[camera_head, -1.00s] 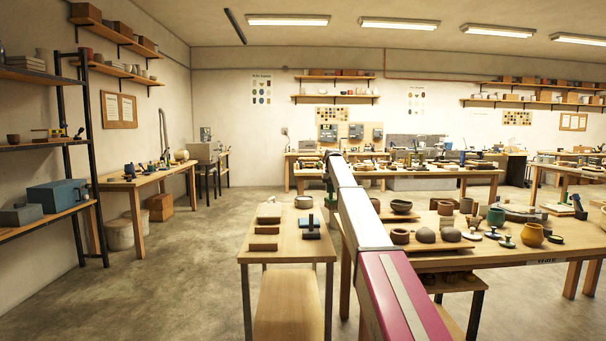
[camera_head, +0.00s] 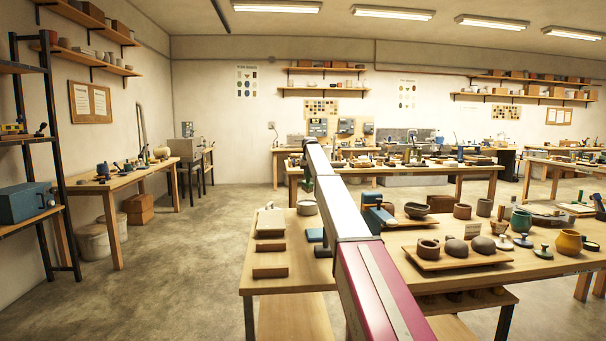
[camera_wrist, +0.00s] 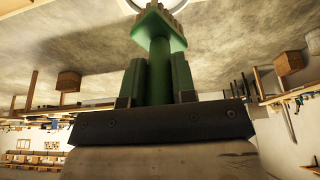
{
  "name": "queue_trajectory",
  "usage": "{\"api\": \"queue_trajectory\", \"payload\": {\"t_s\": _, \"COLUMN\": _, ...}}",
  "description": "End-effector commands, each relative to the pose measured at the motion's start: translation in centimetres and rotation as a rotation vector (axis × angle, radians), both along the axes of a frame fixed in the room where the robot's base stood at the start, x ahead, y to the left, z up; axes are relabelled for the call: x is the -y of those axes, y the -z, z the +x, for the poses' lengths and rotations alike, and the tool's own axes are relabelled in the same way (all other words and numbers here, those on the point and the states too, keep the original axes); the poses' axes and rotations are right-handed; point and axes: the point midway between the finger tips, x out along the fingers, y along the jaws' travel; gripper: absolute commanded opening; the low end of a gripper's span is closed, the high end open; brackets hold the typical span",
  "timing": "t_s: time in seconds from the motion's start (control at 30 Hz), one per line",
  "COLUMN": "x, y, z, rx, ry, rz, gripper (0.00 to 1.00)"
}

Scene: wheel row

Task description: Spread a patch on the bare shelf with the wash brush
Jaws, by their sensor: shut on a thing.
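My gripper (camera_wrist: 157,78) is shut on the wash brush (camera_wrist: 160,45), which has a green handle, a flat green block and tan bristles. A bare lower shelf (camera_head: 290,316) shows under the near left wooden table. I cannot tell whether this is the task's shelf. The brush touches no surface that I can see.
The near left table (camera_head: 258,290) carries wooden blocks (camera_head: 270,246) and a pale bowl (camera_head: 307,207). The right table (camera_head: 480,280) holds pots and a tray of dark lumps. A rack with a blue box (camera_head: 25,202) stands at the left. Open concrete floor (camera_head: 165,280) lies between.

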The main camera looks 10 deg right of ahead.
Motion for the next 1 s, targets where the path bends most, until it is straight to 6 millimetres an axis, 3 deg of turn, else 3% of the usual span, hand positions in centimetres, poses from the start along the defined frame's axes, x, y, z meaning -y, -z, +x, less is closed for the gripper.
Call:
{"api": "queue_trajectory", "payload": {"t_s": 0.27, "x": 0.0, "y": 0.9, "z": 0.0, "rx": 0.001, "ry": 0.000, "rz": 0.000, "gripper": 0.00}}
{"api": "queue_trajectory", "payload": {"t_s": 0.8, "x": 0.0, "y": 5.6, "z": 0.0, "rx": 0.001, "ry": 0.001, "rz": 0.000, "gripper": 0.00}}
{"api": "queue_trajectory", "payload": {"t_s": 1.0, "x": 0.0, "y": 6.0, "z": 0.0, "rx": 0.001, "ry": 0.001, "rz": 0.000, "gripper": 0.00}}
